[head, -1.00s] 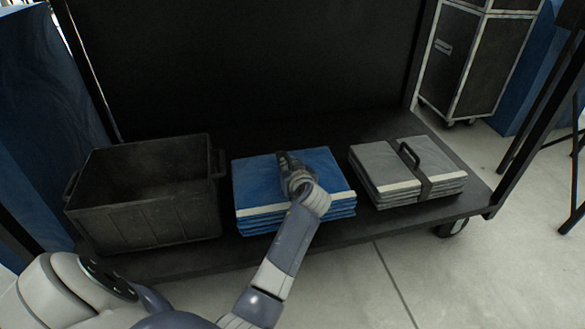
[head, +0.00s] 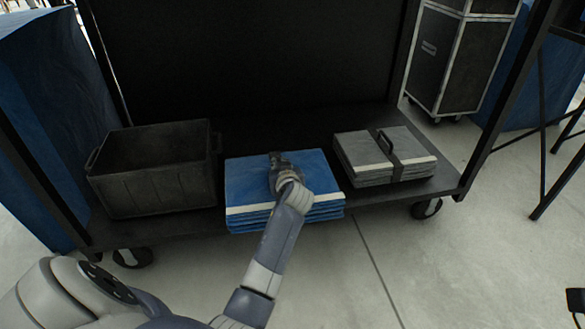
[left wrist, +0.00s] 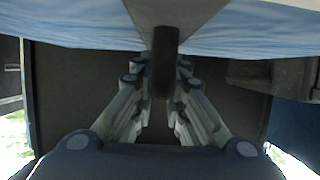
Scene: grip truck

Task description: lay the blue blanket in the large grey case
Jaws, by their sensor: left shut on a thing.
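The blue blanket (head: 245,178) is a folded stack with a pale front edge, in the middle of the cart's low shelf in the head view. Its front covers the shelf's front edge, and it looks raised off the deck. My left gripper (head: 280,165) is over its top, shut on its dark handle (left wrist: 165,62), which stands between the fingers in the left wrist view. The blanket (left wrist: 75,28) spans the top of that view. The large grey case (head: 155,192) is an open-topped dark bin left of the blanket; its floor is in shadow. My right gripper is out of view.
A strapped grey folded stack (head: 350,155) with a handle lies on the shelf (head: 447,183) right of the blanket. A dark panel stands behind, and cart posts rise at both sides. A wheeled black case (head: 460,60) stands at the back right.

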